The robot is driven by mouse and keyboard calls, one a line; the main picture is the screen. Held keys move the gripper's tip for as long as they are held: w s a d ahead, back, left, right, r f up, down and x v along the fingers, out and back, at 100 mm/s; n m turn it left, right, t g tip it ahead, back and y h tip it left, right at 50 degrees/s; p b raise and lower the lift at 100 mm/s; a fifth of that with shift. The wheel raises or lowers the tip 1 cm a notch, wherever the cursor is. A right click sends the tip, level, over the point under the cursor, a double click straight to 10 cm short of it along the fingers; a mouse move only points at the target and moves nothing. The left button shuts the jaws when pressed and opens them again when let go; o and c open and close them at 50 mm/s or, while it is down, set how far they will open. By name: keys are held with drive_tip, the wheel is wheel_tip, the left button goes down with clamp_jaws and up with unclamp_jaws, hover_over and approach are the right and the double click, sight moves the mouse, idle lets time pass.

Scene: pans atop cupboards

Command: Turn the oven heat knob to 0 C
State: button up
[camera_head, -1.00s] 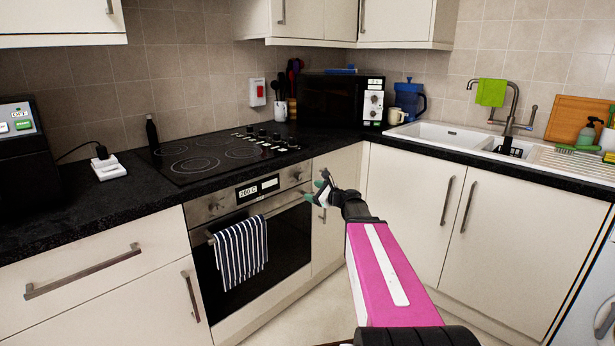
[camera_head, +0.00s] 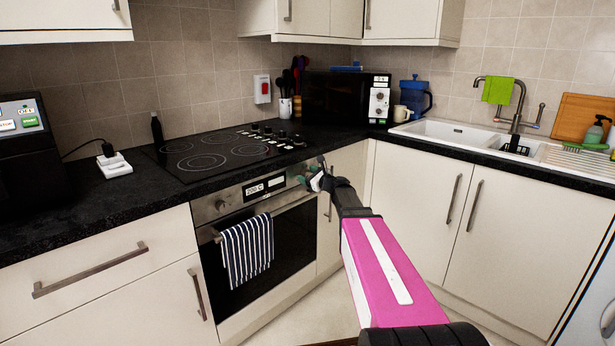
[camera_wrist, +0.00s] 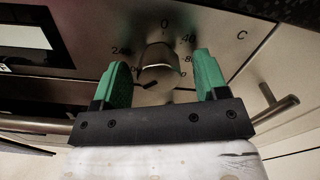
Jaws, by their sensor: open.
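The oven heat knob (camera_wrist: 160,62) is a metal knob on the steel panel in the wrist view. A printed scale rings it, with 0 at the top, 40 and 80 to the right and a number starting with 2 to the left. My gripper (camera_wrist: 161,66) is open, with one green finger on each side of the knob; I cannot tell whether either touches it. In the head view my gripper (camera_head: 317,180) is at the panel's right end and hides this knob. The oven display (camera_head: 264,187) appears to read 200 C.
A striped towel (camera_head: 247,250) hangs on the oven handle below the panel. Another knob (camera_head: 220,206) is at the panel's left end. A bar handle (camera_wrist: 275,108) juts out right of my gripper. The hob (camera_head: 215,155) lies above on the dark worktop.

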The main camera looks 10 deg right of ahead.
drive_tip(key=shift+w+a, duration=0.15)
drive_tip(key=shift+w, duration=0.05)
drive_tip(key=c, duration=0.9)
drive_tip(key=shift+n, duration=0.3)
